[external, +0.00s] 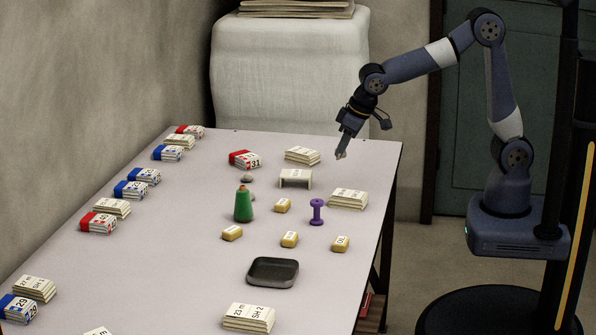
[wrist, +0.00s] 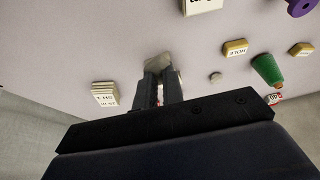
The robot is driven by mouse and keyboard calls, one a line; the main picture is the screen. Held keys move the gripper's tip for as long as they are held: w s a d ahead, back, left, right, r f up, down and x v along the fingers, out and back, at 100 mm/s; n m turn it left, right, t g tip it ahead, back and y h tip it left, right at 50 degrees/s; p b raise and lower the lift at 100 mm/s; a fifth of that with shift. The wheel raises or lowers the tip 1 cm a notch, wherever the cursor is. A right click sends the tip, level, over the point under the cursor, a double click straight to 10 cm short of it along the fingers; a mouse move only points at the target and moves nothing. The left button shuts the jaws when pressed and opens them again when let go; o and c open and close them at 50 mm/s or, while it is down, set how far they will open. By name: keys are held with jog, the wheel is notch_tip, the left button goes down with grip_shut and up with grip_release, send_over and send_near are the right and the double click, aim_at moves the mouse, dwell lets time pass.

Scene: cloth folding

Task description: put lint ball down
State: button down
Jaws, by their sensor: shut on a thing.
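My gripper (external: 341,152) is above the far right part of the table, pointing down. In the wrist view its fingers (wrist: 164,78) are closed on a small pale grey lint ball (wrist: 164,51) at their tips. The held lint ball is hard to make out in the external view.
The table (external: 190,245) holds several labelled cloth stacks (external: 348,199), several yellow blocks (external: 289,239), a purple spool (external: 316,211), a small white stand (external: 295,178) and a dark tray (external: 272,271). The tray looks empty. The far right table corner is bare.

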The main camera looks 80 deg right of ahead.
jog(key=w+a+r+n+y+p, duration=0.1)
jog(key=w+a+n, duration=0.1)
jog(key=w+a, duration=0.35)
jog(key=w+a+r+n+p, duration=0.1)
jog(key=w+a+p, duration=0.1)
jog(key=a, duration=0.6)
jog(key=n+y+p, duration=0.4)
jog(key=n, duration=0.3)
send_over(274, 275)
jog(key=s+d, duration=0.1)
jog(key=s, duration=0.1)
jog(key=f, duration=0.5)
jog(key=shift+w+d+f, duration=0.2)
jog(key=shift+f, duration=0.15)
notch_tip(274, 275, down, 6)
jog(key=shift+r, duration=0.25)
jog(key=c, duration=1.5)
grip_release()
jog(key=v, duration=1.2)
jog(key=shift+w+a+r, duration=0.1)
jog(key=shift+w, duration=0.05)
